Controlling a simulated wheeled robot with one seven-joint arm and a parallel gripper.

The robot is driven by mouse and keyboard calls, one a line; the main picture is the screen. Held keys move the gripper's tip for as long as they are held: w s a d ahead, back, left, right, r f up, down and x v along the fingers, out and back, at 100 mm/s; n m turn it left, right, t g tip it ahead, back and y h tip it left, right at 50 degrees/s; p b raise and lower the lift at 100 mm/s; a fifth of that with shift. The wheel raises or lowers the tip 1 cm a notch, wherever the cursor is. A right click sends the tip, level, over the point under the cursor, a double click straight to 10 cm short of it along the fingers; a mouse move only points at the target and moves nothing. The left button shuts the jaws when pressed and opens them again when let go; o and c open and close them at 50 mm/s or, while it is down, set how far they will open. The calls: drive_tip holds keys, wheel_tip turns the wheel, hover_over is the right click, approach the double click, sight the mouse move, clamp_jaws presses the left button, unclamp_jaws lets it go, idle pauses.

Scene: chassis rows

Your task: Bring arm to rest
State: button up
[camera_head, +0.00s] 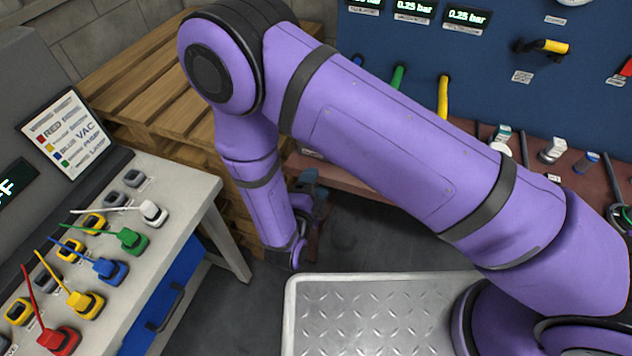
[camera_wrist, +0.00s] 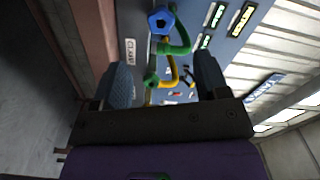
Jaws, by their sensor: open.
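My purple arm reaches across the head view from the lower right, bends at the upper left and hangs down. My gripper (camera_head: 311,190) is partly hidden behind the arm's last link, in front of the wooden pallets. In the wrist view my gripper (camera_wrist: 161,64) has its two dark fingers wide apart. Blue, green and yellow hoses (camera_wrist: 176,47) show beyond and between the fingers. I see nothing held.
A workbench (camera_head: 190,190) with coloured plugs stands at the left. Wooden pallets (camera_head: 135,75) stand behind it. A blue gauge panel (camera_head: 410,50) rises over a reddish ledge (camera_head: 350,172) at the back. A metal tread plate (camera_head: 370,315) lies in front.

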drive_tip(key=shift+w, duration=0.15)
drive_tip(key=w+d+r+n+g+y, duration=0.1)
drive_tip(key=w+r+n+g+y, duration=0.15)
drive_tip(key=w+r, duration=0.6)
drive_tip(key=w+d+r+n+g+y, duration=0.1)
drive_tip(key=w+r+g+y, duration=0.3)
drive_tip(key=r, duration=0.8)
drive_tip(key=d+r+n+y, duration=0.2)
drive_tip(key=d+r+n, duration=0.25)
drive_tip(key=r, duration=0.55)
drive_tip(key=s+d+r+n+g+y, duration=0.1)
drive_tip(key=s+d+r+n+g, duration=0.15)
drive_tip(key=s+d+r, duration=0.35)
drive_tip(key=s+d+r+n+g+h, duration=0.1)
drive_tip(key=s+d+r+n, duration=0.3)
drive_tip(key=s+d, duration=0.5)
drive_tip(key=s+d+r+n+g+h, duration=0.1)
drive_tip(key=s+d+r+n+h, duration=0.1)
drive_tip(key=s+d, duration=0.7)
drive_tip(key=s+r+n, duration=0.1)
drive_tip(key=s+r, duration=0.1)
drive_tip(key=s, duration=0.2)
drive_tip(key=shift+s+d+n+g, duration=0.2)
drive_tip(key=shift+s+n+g, duration=0.05)
drive_tip(key=shift+n+g, duration=0.15)
